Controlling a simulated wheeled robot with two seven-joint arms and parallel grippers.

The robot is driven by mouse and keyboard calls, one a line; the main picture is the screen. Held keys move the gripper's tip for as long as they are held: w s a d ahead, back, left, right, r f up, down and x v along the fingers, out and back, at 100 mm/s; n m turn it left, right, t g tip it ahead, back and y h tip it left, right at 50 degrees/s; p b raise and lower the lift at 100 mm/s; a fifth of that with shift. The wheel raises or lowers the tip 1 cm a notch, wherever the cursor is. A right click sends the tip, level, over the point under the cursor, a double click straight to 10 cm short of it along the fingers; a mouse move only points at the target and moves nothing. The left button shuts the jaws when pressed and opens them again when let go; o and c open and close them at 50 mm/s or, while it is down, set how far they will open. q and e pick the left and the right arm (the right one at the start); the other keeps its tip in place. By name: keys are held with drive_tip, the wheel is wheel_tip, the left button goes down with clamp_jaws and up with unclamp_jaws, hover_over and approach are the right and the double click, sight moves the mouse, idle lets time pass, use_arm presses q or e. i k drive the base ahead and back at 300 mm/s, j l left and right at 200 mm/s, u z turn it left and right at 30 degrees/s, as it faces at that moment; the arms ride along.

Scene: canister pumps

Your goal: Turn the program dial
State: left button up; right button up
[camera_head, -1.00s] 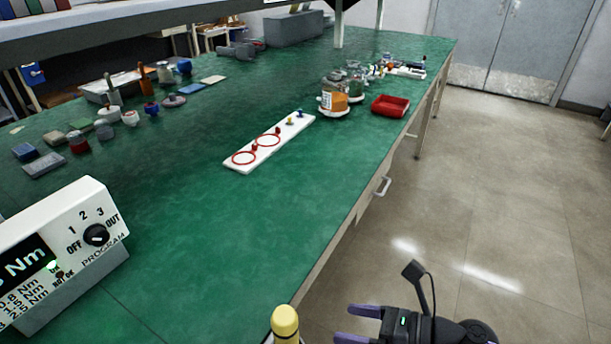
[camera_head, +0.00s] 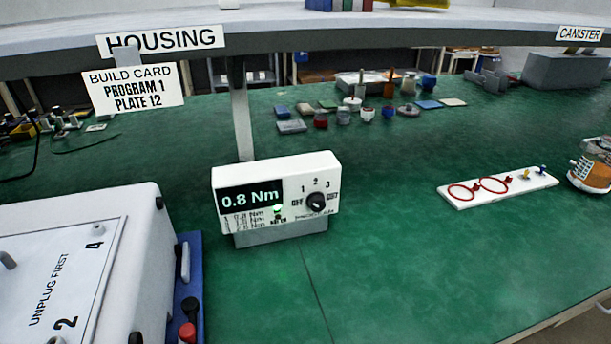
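The program dial (camera_head: 316,201) is a black round knob on the right of a white controller box (camera_head: 265,170) on the green bench. Labels OFF, 1, 2, 3 and a partly blurred fourth one surround it. I cannot tell exactly where its pointer stands. The display (camera_head: 250,197) reads 0.8 Nm, and a small green light (camera_head: 278,209) glows beside it. A build card (camera_head: 133,88) hanging from the shelf reads PROGRAM 1, PLATE 12. Neither of my grippers is in view, and nothing touches the dial.
A large white case (camera_head: 140,250) marked UNPLUG FIRST stands on a blue base at the lower left. A white strip with red rings (camera_head: 500,187) and an orange-filled jar (camera_head: 590,170) are at the right. The bench before the controller is clear.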

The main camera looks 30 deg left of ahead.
sight(316, 200)
drive_tip(key=j+u, duration=0.1)
drive_tip(key=u, duration=0.95)
drive_tip(key=k+j+u, duration=0.1)
drive_tip(key=k, duration=0.15)
